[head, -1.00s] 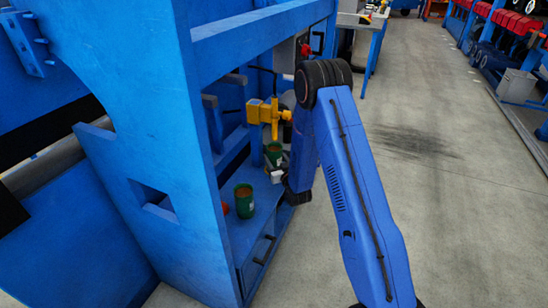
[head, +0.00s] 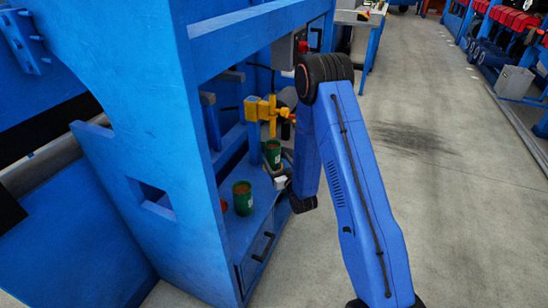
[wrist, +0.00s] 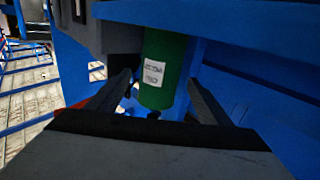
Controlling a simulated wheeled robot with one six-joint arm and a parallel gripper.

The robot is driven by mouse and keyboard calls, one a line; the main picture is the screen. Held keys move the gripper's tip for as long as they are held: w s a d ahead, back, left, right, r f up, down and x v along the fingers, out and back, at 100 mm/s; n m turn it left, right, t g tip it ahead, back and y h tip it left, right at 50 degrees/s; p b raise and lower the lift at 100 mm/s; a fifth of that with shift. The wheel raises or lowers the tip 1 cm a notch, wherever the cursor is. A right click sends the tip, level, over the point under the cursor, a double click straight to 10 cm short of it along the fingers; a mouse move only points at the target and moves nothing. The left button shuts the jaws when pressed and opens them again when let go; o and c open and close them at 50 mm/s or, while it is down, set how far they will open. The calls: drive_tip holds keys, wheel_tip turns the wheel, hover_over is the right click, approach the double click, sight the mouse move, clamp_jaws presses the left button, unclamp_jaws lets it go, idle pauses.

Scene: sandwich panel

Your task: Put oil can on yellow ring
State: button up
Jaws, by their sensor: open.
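I cannot tell from the head view which is the oil can. My gripper (head: 280,182) is low by the shelf's right edge, beside the far can and partly hidden by my arm. In the wrist view a green can with a white label (wrist: 163,68) lies ahead between the two open fingers of my gripper (wrist: 160,80). Contact is not visible. I cannot make out a yellow ring.
The blue frame (head: 175,130) closes in the shelf (head: 240,228) on the left. The grey floor (head: 450,220) on the right is clear.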

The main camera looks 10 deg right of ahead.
drive_tip(key=s, duration=0.4)
drive_tip(key=s+d, duration=0.1)
drive_tip(key=s, duration=0.1)
drive_tip(key=shift+s, duration=0.15)
wheel_tip(320, 180, up, 11)
drive_tip(key=d+g+h, duration=0.1)
drive_tip(key=d+g, duration=0.1)
drive_tip(key=g, duration=0.1)
drive_tip(key=s+d+r+g+h, duration=0.15)
drive_tip(key=s+r+g, duration=0.25)
drive_tip(key=s+r, duration=0.5)
drive_tip(key=s+r+m+g, duration=0.1)
drive_tip(key=s+r+g, duration=0.2)
drive_tip(key=s, duration=1.4)
drive_tip(key=s+d+r+m+g, duration=0.1)
drive_tip(key=s+r+g, duration=0.2)
drive_tip(key=s, duration=1.5)
wheel_tip(320, 180, up, 3)
drive_tip(key=shift+s+d+f, duration=0.15)
drive_tip(key=shift+s+d, duration=0.15)
drive_tip(key=shift+s, duration=0.05)
